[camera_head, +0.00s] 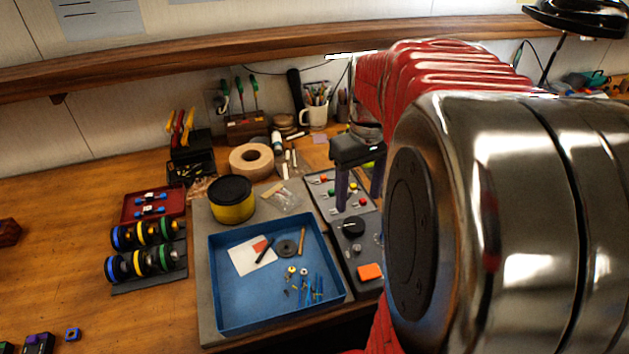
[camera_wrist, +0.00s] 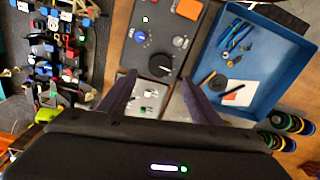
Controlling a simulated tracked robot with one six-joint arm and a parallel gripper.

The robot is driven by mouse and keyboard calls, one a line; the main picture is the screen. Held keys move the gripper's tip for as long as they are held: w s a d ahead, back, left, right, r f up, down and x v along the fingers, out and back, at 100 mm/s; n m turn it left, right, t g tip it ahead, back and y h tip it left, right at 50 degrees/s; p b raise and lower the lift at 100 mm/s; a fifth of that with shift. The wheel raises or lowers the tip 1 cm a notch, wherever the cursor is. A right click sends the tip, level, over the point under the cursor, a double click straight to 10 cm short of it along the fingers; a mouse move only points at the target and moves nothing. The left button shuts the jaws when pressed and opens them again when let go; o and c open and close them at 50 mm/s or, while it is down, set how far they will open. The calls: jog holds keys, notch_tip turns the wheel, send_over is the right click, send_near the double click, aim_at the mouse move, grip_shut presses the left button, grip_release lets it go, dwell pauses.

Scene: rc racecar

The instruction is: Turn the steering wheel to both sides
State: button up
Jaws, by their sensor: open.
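A black round knob (camera_head: 353,226) sits on a dark grey control panel (camera_head: 352,254); it is the most wheel-like control I see. In the wrist view the knob (camera_wrist: 161,66) shows between and just beyond my fingertips, on the panel (camera_wrist: 163,20). My gripper (camera_head: 358,203) has two dark purple fingers spread apart, pointing down over the panel area. In the wrist view my gripper (camera_wrist: 158,77) is open and empty. I cannot tell its exact height above the knob. My arm covers the right of the head view.
An orange block (camera_head: 370,271) lies on the panel. A blue tray (camera_head: 226,286) with small tools stands to the left, a yellow tin (camera_head: 232,200) behind it. A white mug (camera_head: 314,116) stands at the back. Cluttered parts (camera_wrist: 62,50) fill the wrist view's left.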

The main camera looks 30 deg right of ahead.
aim_at(355, 223)
notch_tip(355, 223, down, 8)
jog(key=shift+f, duration=0.2)
jog(key=shift+c, duration=0.6)
jog(key=c, duration=0.9)
jog(key=shift+d, duration=0.15)
